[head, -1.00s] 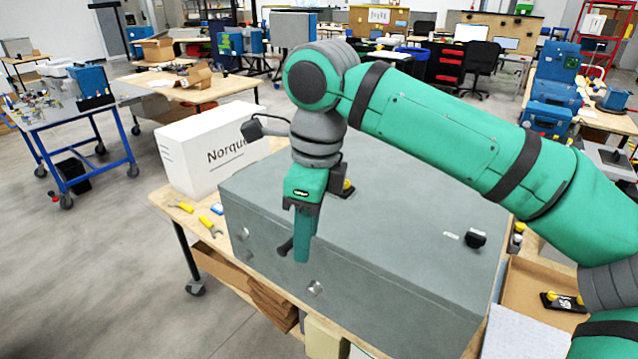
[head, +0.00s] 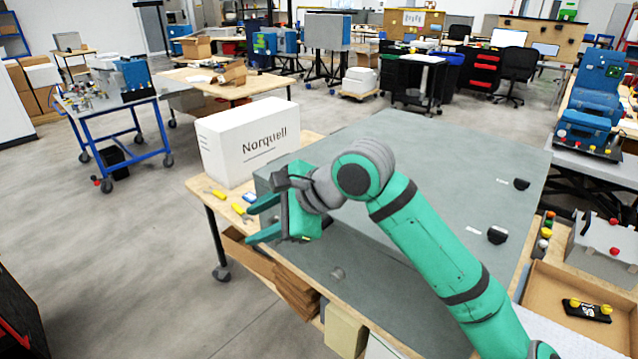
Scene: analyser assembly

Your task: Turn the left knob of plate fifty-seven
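A small black plate (head: 587,310) with two yellow knobs lies in the cardboard tray at the lower right. Its white marking is tilted and too small to read surely. I cannot read any plate as fifty-seven. My arm covers part of the box top.
The big grey box (head: 440,165) fills the bench and has black knobs (head: 497,235) on top. A white Norquell box (head: 250,140) and yellow-handled tools (head: 238,208) are at its left. The cardboard tray (head: 545,290) is at the right. Open floor lies at left.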

